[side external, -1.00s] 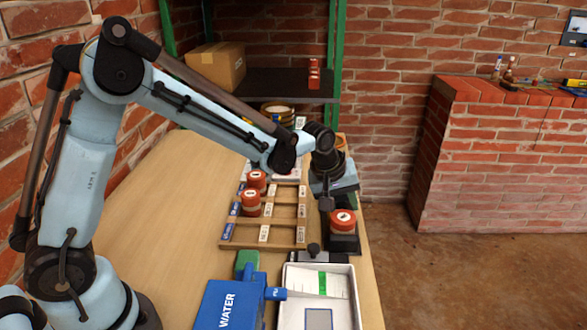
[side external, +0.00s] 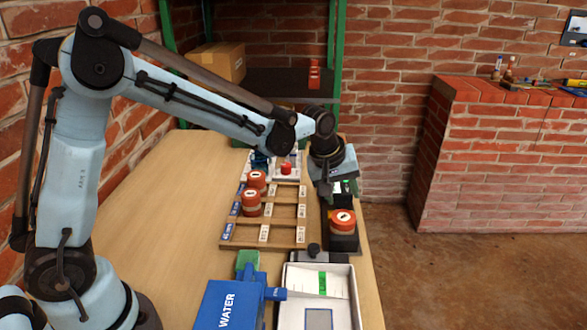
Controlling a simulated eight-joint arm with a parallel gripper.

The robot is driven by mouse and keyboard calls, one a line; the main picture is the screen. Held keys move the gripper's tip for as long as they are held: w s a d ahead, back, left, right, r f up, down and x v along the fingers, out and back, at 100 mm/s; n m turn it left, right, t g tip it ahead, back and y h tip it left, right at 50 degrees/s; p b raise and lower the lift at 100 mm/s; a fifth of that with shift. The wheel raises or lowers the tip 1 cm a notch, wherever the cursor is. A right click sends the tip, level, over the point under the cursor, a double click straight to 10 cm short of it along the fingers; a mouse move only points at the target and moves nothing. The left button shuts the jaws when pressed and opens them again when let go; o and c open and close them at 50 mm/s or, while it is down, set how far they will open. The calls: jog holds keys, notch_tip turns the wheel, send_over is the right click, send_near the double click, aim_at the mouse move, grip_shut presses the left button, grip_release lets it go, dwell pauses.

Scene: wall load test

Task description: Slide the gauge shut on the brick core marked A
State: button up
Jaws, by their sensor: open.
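Red brick cores with pale marks on top are in the side external view. One core (side external: 343,220) sits on a black fixture (side external: 344,242) near the table's right edge, which may be the gauge. Two more cores (side external: 256,180) (side external: 250,202) stand in the wooden rack (side external: 264,235) to its left. The marks are too small to read, so I cannot tell which core is A. My gripper (side external: 342,190) is open and points down just behind the fixture's core. Its fingertips are hard to make out, and I cannot tell whether they touch anything.
A small red piece (side external: 286,168) stands on a white plate behind the rack. In front are a blue WATER box (side external: 228,306), a white tray (side external: 318,265) and a small green block (side external: 247,260). A shelf with a cardboard box (side external: 217,63) stands behind. The table's left side is clear.

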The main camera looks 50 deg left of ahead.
jog(key=shift+r, duration=1.95)
jog(key=s+a+r+m+t, duration=0.1)
jog(key=s+m, duration=0.3)
jog(key=s, duration=0.6)
jog(key=s+a+r+m+t, duration=0.1)
jog(key=s+a+m, duration=0.3)
jog(key=s, duration=0.6)
jog(key=shift+m+t, duration=0.3)
jog(key=shift+m, duration=0.4)
